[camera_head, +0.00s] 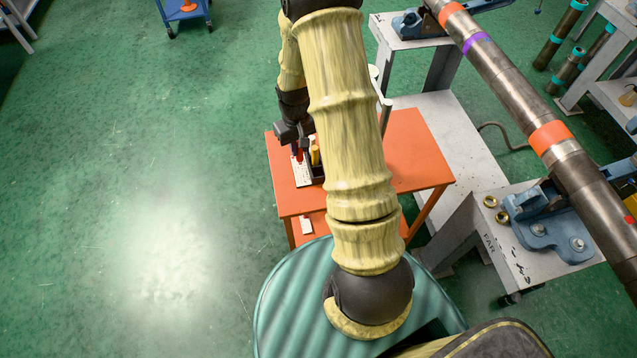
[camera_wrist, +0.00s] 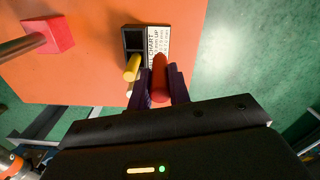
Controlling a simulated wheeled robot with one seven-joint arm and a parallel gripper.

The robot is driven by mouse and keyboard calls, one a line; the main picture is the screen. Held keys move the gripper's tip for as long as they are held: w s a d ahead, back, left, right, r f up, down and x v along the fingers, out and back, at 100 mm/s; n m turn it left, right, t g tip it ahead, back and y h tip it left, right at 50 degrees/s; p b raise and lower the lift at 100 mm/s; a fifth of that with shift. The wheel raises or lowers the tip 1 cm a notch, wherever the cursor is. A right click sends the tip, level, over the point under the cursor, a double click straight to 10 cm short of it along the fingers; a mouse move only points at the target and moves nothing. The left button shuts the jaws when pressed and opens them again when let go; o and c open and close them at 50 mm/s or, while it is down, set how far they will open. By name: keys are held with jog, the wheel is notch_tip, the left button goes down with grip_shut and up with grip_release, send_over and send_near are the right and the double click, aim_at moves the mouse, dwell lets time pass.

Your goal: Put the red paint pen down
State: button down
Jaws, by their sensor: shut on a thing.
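The red paint pen (camera_wrist: 159,78) is between the two fingers of my gripper (camera_wrist: 163,84), which is shut on it, in the wrist view. In the head view the red pen (camera_head: 299,156) shows as a small red piece below my gripper (camera_head: 296,143), over the left part of the orange table (camera_head: 413,150). A black compartment holder (camera_wrist: 133,38) stands beside the pen on the table, with a yellow pen (camera_wrist: 132,67) in or at it. I cannot tell whether the red pen's lower end touches the table or the printed card.
A white printed chart (camera_wrist: 158,45) lies beside the holder. A red block with a post (camera_wrist: 60,34) stands on the table. A long pipe (camera_head: 508,82) rests in blue vises (camera_head: 545,220) at the right.

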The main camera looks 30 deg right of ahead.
jog(key=d, duration=0.1)
jog(key=s+d+r+b, duration=0.1)
jog(key=d, duration=0.1)
jog(key=s+d+r+b, duration=0.1)
jog(key=shift+d+r, duration=0.1)
jog(key=shift+d, duration=0.3)
notch_tip(320, 180, down, 6)
jog(key=shift+r+p, duration=0.1)
jog(key=shift+p, duration=0.3)
jog(key=shift+s, duration=0.1)
jog(key=shift+f+p, duration=0.35)
jog(key=shift+f, duration=1.8)
jog(key=shift+f, duration=0.1)
